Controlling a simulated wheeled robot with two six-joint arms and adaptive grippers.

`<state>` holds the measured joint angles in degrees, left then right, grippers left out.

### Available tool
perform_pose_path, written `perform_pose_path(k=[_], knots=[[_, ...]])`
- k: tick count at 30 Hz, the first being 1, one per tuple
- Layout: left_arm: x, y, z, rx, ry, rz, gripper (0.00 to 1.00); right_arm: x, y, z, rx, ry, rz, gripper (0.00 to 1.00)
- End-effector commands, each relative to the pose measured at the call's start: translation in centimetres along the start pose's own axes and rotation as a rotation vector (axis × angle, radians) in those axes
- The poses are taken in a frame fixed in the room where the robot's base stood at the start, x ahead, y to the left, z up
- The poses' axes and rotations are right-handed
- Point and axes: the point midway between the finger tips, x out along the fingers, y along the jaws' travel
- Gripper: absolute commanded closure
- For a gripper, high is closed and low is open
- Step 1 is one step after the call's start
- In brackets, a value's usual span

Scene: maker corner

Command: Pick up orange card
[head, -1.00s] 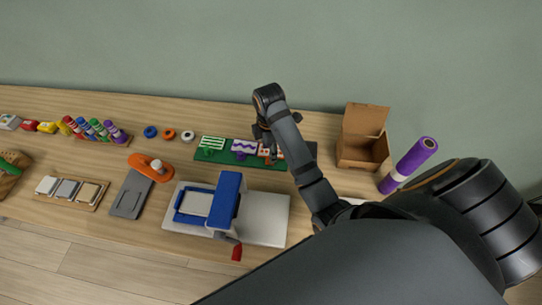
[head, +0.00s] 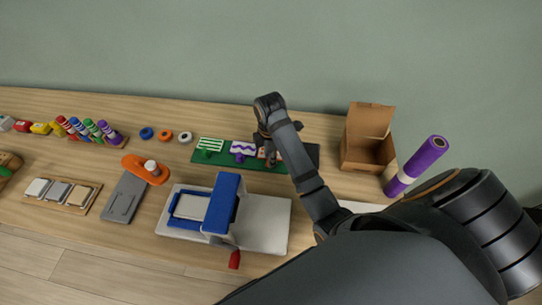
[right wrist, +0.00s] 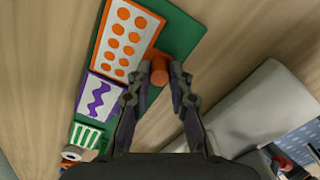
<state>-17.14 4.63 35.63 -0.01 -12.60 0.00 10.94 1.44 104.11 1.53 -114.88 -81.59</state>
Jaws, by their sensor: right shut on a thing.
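The orange card (right wrist: 124,40) is white with orange dots and an orange edge, and lies on a green mat (right wrist: 184,34) in the right wrist view. An orange round grip (right wrist: 160,70) sticks out at its side. My right gripper (right wrist: 161,75) has its fingertips on both sides of this grip and is shut on it. In the head view my right gripper (head: 267,150) covers most of the card at the right part of the green mat (head: 295,160). I cannot tell whether the card is clear of the mat. My left gripper is out of view.
A purple zigzag card (head: 243,147) and a green striped card (head: 209,145) lie left of the gripper. A blue and white press (head: 222,200) with a red handle stands in front. An open cardboard box (head: 367,150) and a purple roll (head: 418,165) stand to the right.

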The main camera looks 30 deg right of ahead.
Motion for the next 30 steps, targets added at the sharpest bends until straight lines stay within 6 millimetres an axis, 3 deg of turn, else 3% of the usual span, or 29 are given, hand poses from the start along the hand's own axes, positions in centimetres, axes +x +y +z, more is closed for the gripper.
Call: perform_pose_path(k=[8,19,23,30], knots=[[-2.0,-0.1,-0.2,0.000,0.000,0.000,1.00,-2.1,0.0,0.0,0.000,0.000,0.000,1.00],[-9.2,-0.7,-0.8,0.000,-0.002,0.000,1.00,-9.5,0.0,0.0,0.001,0.000,0.000,1.00],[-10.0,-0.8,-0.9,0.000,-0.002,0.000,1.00,-10.3,0.0,0.0,0.001,0.000,-0.001,1.00],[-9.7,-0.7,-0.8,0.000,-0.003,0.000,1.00,-10.0,0.0,0.0,0.001,0.000,0.000,1.00]])
